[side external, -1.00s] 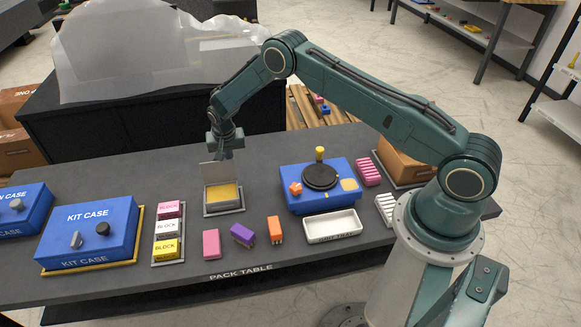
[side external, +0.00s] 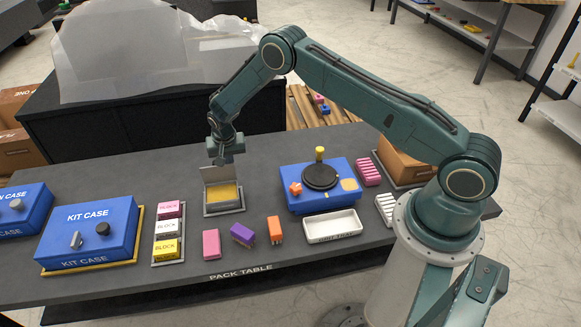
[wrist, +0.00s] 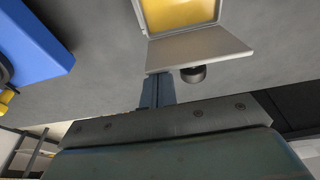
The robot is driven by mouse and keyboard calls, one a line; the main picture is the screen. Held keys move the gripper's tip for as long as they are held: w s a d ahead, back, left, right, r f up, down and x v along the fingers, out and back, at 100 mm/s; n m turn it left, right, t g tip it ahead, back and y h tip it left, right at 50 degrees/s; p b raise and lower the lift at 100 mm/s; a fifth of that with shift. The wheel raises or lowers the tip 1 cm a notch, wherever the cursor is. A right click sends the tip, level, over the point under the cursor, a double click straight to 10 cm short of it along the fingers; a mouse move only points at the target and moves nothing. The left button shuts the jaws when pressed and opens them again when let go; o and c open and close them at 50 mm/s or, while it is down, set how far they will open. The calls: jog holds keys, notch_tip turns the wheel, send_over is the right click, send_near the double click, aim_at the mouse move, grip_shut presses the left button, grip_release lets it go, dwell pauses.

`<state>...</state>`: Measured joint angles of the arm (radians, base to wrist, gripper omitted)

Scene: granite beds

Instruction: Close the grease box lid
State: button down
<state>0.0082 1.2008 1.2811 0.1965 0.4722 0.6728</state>
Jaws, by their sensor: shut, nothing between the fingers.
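The grease box (side external: 224,207) is a small grey box with yellow grease inside, standing on the pack table. Its lid (side external: 216,174) stands open, raised at the back edge of the box. The wrist view shows the yellow inside of the box (wrist: 180,14), the lid (wrist: 200,48) and a dark round knob (wrist: 193,74) by the lid's outer side. My gripper (side external: 226,160) is shut and empty, just behind the raised lid. Its fingers (wrist: 157,82) show close to the lid's edge in the wrist view; I cannot tell whether they touch it.
A blue unit (side external: 320,187) with a black disc and yellow knob stands right of the box. Coloured blocks (side external: 242,235) and a white tray (side external: 332,226) lie in front. A block rack (side external: 168,233) and a blue kit case (side external: 88,232) stand left.

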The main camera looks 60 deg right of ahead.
jog(key=shift+s+a+f, duration=0.1)
jog(key=shift+s+a, duration=0.55)
dwell(0.9)
notch_tip(320, 180, up, 8)
dwell(1.0)
